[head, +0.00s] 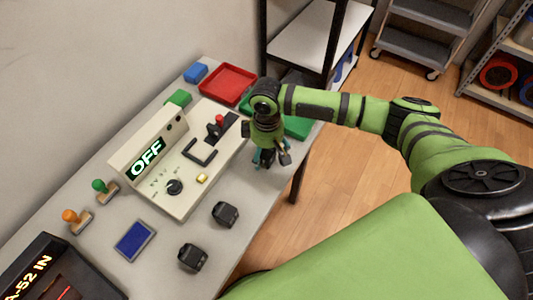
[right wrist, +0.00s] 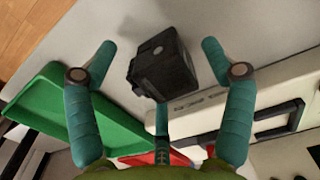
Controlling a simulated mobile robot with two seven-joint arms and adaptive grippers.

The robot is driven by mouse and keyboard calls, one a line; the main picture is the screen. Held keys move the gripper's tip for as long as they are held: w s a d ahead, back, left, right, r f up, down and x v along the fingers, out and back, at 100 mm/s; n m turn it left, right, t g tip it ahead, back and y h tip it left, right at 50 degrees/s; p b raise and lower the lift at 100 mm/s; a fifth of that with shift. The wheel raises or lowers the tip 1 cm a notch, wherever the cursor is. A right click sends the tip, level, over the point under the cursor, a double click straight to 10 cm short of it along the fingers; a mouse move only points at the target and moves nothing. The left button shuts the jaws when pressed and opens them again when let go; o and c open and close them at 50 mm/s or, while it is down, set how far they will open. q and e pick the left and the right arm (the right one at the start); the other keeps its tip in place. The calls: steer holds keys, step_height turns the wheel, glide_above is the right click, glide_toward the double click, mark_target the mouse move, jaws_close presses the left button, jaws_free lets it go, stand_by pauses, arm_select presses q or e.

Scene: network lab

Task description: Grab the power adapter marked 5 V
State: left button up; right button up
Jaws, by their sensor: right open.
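A black, boxy power adapter (right wrist: 163,62) lies on the table between the spread teal fingers of my right gripper (right wrist: 159,50) in the right wrist view. No finger visibly closes on it. Its marking is not readable. In the head view my right gripper (head: 268,158) points down over the table's right side and largely hides that adapter. Two more black adapters, one nearer the middle (head: 225,213) and one nearer the front (head: 193,257), sit on the table. I cannot read their markings. My left gripper is not in view.
A beige console (head: 190,172) showing OFF stands left of my right gripper. Stamps, a blue pad (head: 135,241) and a dark display unit (head: 58,275) occupy the left. The table's right edge is close.

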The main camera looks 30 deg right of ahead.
steer(key=c, duration=1.4)
steer(key=shift+c, duration=0.8)
steer(key=shift+r, duration=0.2)
